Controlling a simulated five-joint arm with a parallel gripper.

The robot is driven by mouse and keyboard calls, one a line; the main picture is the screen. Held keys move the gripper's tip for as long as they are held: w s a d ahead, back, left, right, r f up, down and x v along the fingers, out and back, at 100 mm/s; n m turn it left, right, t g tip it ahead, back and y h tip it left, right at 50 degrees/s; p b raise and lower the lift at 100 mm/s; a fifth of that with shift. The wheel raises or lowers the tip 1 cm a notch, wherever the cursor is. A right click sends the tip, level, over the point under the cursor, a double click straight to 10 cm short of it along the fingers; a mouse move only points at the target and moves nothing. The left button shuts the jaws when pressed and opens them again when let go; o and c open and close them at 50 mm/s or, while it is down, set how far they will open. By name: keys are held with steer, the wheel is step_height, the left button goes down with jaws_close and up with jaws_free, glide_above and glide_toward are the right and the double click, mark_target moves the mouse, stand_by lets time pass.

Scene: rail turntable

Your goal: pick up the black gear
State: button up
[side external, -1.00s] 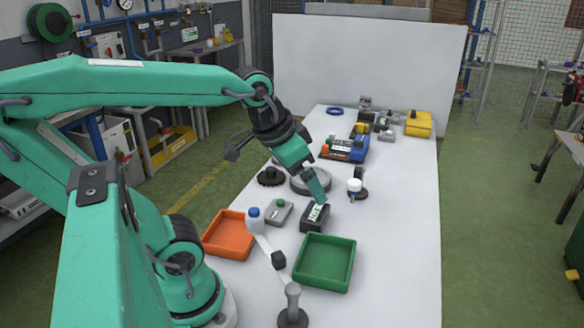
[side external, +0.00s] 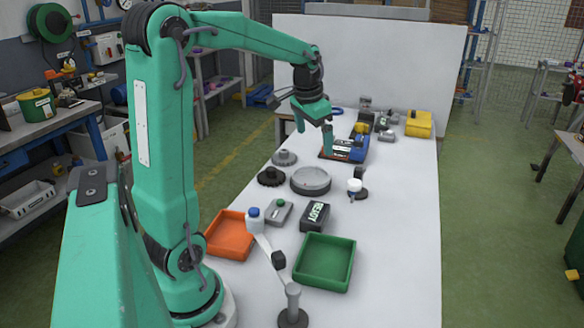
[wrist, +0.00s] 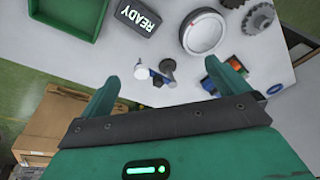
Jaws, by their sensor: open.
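The black gear (side external: 271,177) lies flat on the white table in the side view, left of the round grey turntable (side external: 311,181). A lighter grey gear (side external: 284,157) lies just behind it. My gripper (side external: 315,139) is open and empty, raised above the table beyond the turntable and to the right of the black gear, apart from it. In the wrist view my two fingers (wrist: 165,80) are spread wide with nothing gripped. A grey gear (wrist: 258,18) shows at the top right there. A dark toothed edge beside it is cut off by the frame.
The READY block (side external: 315,216), green tray (side external: 324,262) and orange tray (side external: 231,234) stand nearer the side camera. A small white-topped stand (side external: 355,186) is right of the turntable. A blue device (side external: 349,148) lies behind.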

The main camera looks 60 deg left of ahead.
steer(key=w+a+f+g, duration=0.1)
steer(key=a+f, duration=0.6)
steer(key=a, duration=0.6)
steer(key=g+h, duration=0.1)
glide_above(272, 168)
steer(key=shift+n, duration=0.4)
steer(key=f, duration=0.8)
steer(key=shift+s+f, duration=0.25)
steer(key=shift+f, duration=0.05)
steer(key=shift+d+f, duration=0.1)
steer(key=shift+f, duration=1.2)
steer(key=shift+w+f, duration=0.15)
steer(key=shift+f, duration=2.45)
steer(key=shift+r, duration=0.1)
steer(key=c, duration=1.1)
